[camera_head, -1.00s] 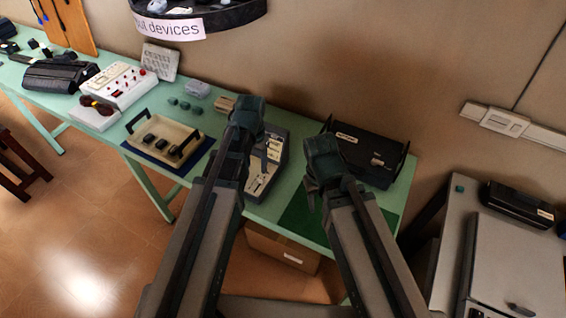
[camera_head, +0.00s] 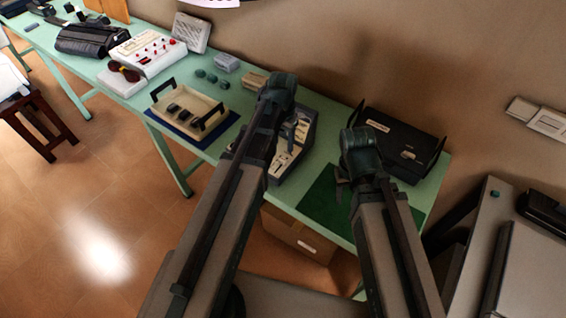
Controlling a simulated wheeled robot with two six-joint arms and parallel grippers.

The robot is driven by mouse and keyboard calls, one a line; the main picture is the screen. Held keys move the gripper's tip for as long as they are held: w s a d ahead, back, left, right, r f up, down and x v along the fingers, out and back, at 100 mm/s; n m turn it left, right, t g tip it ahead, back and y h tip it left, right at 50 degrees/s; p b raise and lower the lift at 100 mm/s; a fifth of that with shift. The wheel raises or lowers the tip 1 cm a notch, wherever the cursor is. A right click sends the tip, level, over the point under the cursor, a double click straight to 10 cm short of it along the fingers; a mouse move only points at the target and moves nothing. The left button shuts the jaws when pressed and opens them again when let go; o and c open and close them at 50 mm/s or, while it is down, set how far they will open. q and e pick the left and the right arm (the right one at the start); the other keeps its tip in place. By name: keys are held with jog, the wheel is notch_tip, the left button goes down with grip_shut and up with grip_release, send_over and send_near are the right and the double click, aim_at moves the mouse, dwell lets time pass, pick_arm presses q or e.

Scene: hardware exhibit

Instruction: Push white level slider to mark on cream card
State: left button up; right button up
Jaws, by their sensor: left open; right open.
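A grey sloped panel (camera_head: 297,150) with pale cream labelling stands on the green table, partly hidden behind my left arm. The white level slider and its mark are too small and too covered to tell apart. My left gripper (camera_head: 284,108) is over the panel's upper left side; its fingers are mostly hidden by my own wrist, and contact cannot be told. It is open. My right gripper (camera_head: 343,182) is open and empty, right of the panel and above the dark green mat (camera_head: 322,195).
A black case (camera_head: 400,146) with handles stands behind the mat. A cream tray (camera_head: 185,103) with dark items, a small beige block (camera_head: 253,80) and a white box with red knobs (camera_head: 147,52) stand to the left. A cardboard box (camera_head: 300,238) is under the table (camera_head: 440,178).

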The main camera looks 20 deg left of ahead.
aim_at(283, 159)
pick_arm(q)
notch_tip(283, 159, down, 8)
jog(key=b, duration=0.7)
jog(key=shift+f, duration=0.2)
pick_arm(e)
notch_tip(283, 159, down, 8)
jog(key=shift+f, duration=0.15)
pick_arm(q)
jog(key=shift+r, duration=0.1)
grip_shut()
